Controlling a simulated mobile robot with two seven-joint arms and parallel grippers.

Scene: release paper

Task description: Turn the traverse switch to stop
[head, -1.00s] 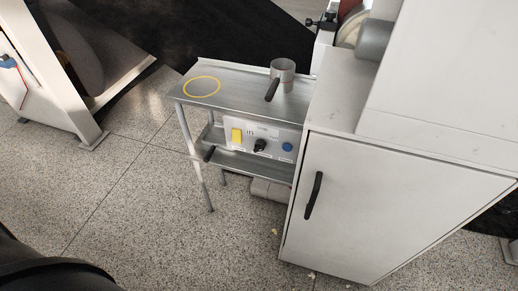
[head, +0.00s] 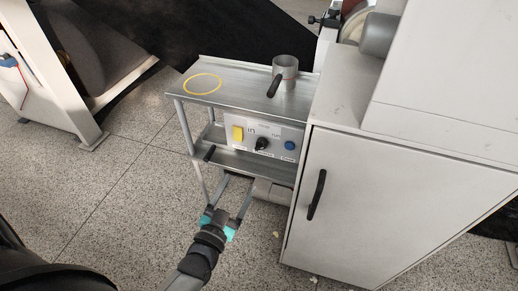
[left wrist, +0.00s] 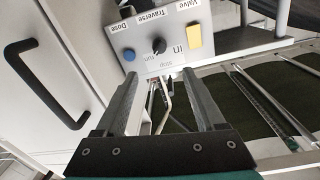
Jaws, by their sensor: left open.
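The traverse switch (head: 262,143) is a black knob in the middle of a light control panel (head: 278,132) under the metal shelf. In the left wrist view the knob (left wrist: 158,45) shows upside down, with "Traverse", "stop" and "run" lettering around it. Which mark its pointer faces is too small to tell. My left gripper (head: 237,181) is open and empty, below and in front of the panel, apart from the knob. In the left wrist view its fingers (left wrist: 160,78) point toward the panel, with the knob beyond the gap. My right gripper is not in view.
A yellow valve control (head: 238,133) and a blue dose button (head: 289,146) flank the knob. A lower shelf (head: 240,162) juts out below the panel. A white cabinet (head: 375,200) with a black handle stands close on the right. The floor at left is open.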

